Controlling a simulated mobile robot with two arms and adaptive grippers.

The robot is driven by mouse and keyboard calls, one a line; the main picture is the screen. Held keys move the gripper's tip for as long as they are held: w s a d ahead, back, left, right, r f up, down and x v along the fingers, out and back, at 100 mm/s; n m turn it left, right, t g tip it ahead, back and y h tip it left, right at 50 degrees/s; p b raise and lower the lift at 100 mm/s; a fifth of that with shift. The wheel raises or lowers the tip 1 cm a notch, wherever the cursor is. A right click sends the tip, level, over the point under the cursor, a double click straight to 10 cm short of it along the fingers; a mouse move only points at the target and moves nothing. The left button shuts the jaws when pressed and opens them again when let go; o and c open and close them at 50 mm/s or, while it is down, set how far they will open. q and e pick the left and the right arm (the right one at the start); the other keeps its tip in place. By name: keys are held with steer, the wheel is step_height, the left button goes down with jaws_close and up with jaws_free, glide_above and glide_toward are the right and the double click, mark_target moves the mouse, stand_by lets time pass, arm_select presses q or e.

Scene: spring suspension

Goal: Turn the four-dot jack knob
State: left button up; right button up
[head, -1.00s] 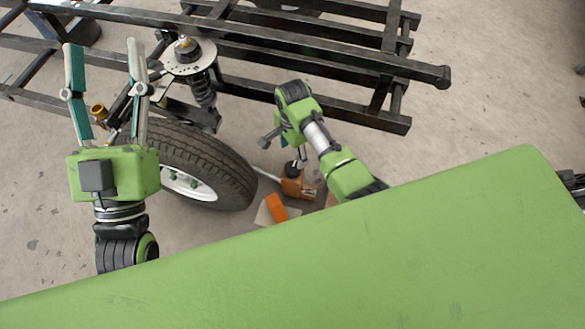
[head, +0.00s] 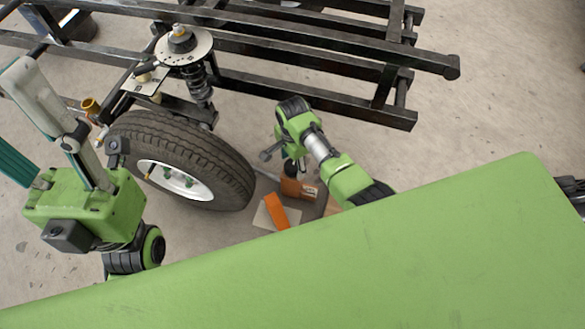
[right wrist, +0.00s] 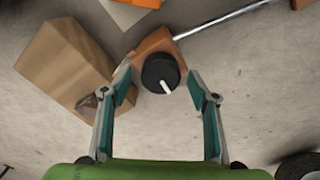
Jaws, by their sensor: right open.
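The jack knob (right wrist: 160,73) is a round black knob with a white pointer bar, on top of an orange jack (right wrist: 158,45) on the floor. I cannot make out any dots on it. In the right wrist view my right gripper (right wrist: 160,82) is open, with its fingers apart on either side of the knob and no visible contact. In the head view the right gripper (head: 281,153) points down above the jack (head: 292,187), its fingers partly hidden by the arm. My left gripper (head: 30,120) is open at the left edge, near the wheel, with its fingers partly cut off.
A tyre on a white rim (head: 185,150) stands left of the jack, below a spring strut (head: 200,80) and black frame rails (head: 300,98). A cardboard box (right wrist: 62,65) stands beside the jack. An orange block (head: 276,211) lies near it. A metal rod (right wrist: 225,18) runs from the jack.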

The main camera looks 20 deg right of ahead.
steer(key=shift+f+b, duration=0.4)
steer(key=shift+f, duration=0.75)
steer(key=c, duration=1.1)
steer(key=shift+r, duration=0.1)
